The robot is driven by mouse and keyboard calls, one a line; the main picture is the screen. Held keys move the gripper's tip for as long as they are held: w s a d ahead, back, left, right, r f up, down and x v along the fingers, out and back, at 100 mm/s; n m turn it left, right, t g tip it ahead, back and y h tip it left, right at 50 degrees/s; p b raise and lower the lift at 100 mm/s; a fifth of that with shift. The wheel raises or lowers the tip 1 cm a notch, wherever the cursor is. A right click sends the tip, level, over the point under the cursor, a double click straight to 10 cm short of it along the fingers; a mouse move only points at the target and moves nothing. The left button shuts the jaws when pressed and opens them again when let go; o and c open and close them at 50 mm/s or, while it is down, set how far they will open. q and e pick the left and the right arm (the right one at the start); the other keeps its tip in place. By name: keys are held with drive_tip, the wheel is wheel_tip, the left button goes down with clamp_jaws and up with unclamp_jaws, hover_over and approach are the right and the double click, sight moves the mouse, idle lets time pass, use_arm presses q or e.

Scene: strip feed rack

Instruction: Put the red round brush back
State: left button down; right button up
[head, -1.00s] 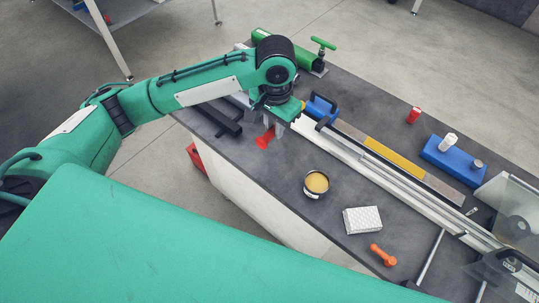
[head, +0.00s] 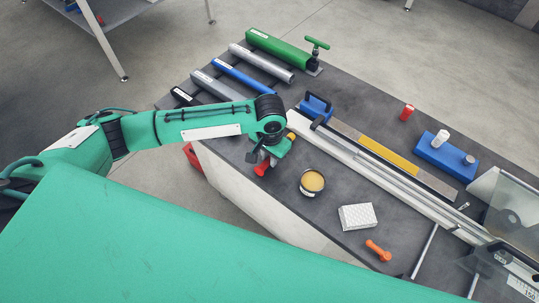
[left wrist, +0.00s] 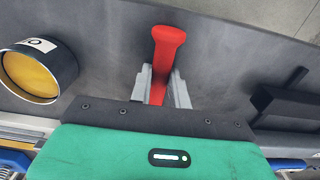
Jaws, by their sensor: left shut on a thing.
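The red round brush (head: 261,168) is in my left gripper (head: 267,158), close to the bench's near edge in the head view. In the left wrist view the red brush (left wrist: 166,45) stands between the two grey fingers of my left gripper (left wrist: 162,85), which are shut on it. Its flared red end points away from the palm. The part of it deep between the fingers is hidden. I cannot tell whether it touches the bench top. My right gripper is not in view.
A tin with yellow contents (head: 312,181) stands right of my gripper, with a white block (head: 357,216) and an orange piece (head: 378,250) beyond. A long rail (head: 380,177) runs behind. Several tubes (head: 245,77) lie at the far left. A black bracket (left wrist: 287,107) shows in the wrist view.

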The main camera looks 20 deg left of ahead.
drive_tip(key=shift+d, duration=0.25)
use_arm(q)
drive_tip(key=c, duration=1.3)
unclamp_jaws()
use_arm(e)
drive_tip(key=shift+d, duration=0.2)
use_arm(q)
wheel_tip(320, 180, up, 12)
drive_tip(key=shift+r+b, duration=0.1)
drive_tip(key=shift+b, duration=0.8)
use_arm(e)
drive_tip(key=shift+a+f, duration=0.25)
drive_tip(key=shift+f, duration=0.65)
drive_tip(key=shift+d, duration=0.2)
